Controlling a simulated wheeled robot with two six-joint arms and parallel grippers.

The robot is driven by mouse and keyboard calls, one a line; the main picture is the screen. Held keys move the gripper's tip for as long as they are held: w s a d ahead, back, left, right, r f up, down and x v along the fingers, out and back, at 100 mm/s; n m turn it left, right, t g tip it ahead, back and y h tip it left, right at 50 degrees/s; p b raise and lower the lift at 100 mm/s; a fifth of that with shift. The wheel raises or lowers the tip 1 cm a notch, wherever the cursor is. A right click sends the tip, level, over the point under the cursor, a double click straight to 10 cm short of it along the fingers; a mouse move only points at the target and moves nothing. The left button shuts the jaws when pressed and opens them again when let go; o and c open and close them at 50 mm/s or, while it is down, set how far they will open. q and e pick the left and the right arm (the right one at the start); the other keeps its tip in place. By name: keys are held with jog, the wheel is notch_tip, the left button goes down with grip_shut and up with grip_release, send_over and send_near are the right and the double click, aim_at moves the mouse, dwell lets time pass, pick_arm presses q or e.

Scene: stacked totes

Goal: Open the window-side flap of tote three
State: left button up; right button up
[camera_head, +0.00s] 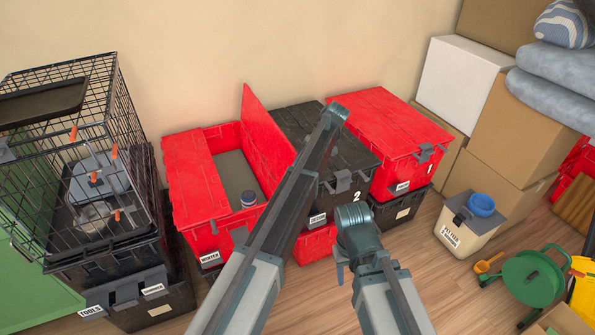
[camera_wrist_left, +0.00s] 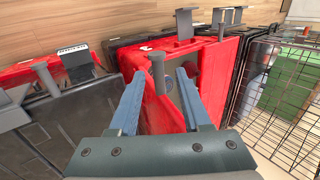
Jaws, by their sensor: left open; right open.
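The open red tote (camera_head: 207,222), labelled WINTER, stands left of the black tote marked 2; I see no number on it. Its right flap (camera_head: 262,125) stands raised; its left flap (camera_head: 192,180) lies flat. Through the gap I see the grey inside with a jar (camera_head: 248,199). No window shows. My left gripper (camera_wrist_left: 158,74) is open in the left wrist view, over the red tote, with red panel and a grey latch (camera_wrist_left: 157,65) in line between its fingers; contact is unclear. In the head view my left arm hides it. My right gripper (camera_head: 343,262) is open, in front of the totes.
The black tote (camera_head: 350,152) marked 2 and the red tote (camera_head: 395,130) marked 1 stand to the right. A wire cage (camera_head: 75,150) stands on dark totes at left. A lidded bin (camera_head: 468,228) and a green reel (camera_head: 530,280) are at right.

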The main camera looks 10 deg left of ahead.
pick_arm(q)
jog(key=p+v, duration=0.9)
jog(key=v, duration=0.3)
pick_arm(e)
notch_tip(320, 180, up, 10)
jog(key=shift+f, duration=0.1)
